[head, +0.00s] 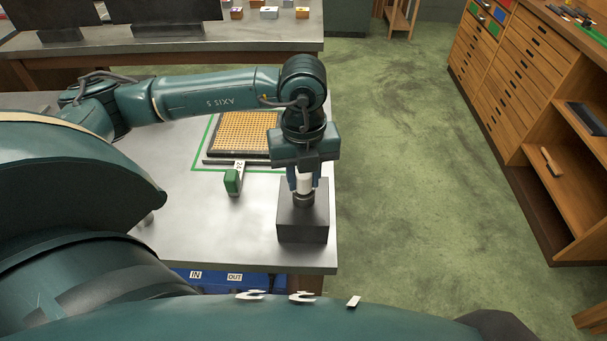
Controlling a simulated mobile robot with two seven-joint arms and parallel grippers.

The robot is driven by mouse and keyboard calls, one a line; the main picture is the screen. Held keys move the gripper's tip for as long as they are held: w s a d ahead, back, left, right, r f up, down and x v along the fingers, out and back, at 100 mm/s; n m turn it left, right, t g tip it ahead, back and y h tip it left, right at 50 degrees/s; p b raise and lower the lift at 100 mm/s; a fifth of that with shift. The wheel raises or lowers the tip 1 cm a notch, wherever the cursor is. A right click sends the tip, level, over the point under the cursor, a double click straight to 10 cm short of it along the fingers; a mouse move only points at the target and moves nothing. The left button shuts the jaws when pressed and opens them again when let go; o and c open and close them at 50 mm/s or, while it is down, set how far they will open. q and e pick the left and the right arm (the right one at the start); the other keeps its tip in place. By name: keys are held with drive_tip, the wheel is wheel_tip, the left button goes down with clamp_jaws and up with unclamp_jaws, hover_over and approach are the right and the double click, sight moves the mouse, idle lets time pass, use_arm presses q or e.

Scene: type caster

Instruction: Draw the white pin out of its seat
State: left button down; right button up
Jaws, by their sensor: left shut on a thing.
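The white pin (304,183) stands upright above a dark grey block (302,222) near the right edge of the metal table. A dark round collar (303,199) on top of the block surrounds the pin's lower end. My left gripper (304,184) points down over the block and is shut on the white pin, with blue fingers on either side of it. Whether the pin's lower end is inside the collar or just above it, I cannot tell. My right gripper is not in view.
A tray of orange-yellow pieces (245,132) lies inside a green outline behind the block. Blue bins marked IN and OUT (215,278) are below the table's front edge. Open floor lies to the right.

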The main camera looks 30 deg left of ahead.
use_arm(q)
drive_tip(key=shift+r, duration=0.5)
drive_tip(key=shift+r+p, duration=1.1)
drive_tip(key=shift+r, duration=1.5)
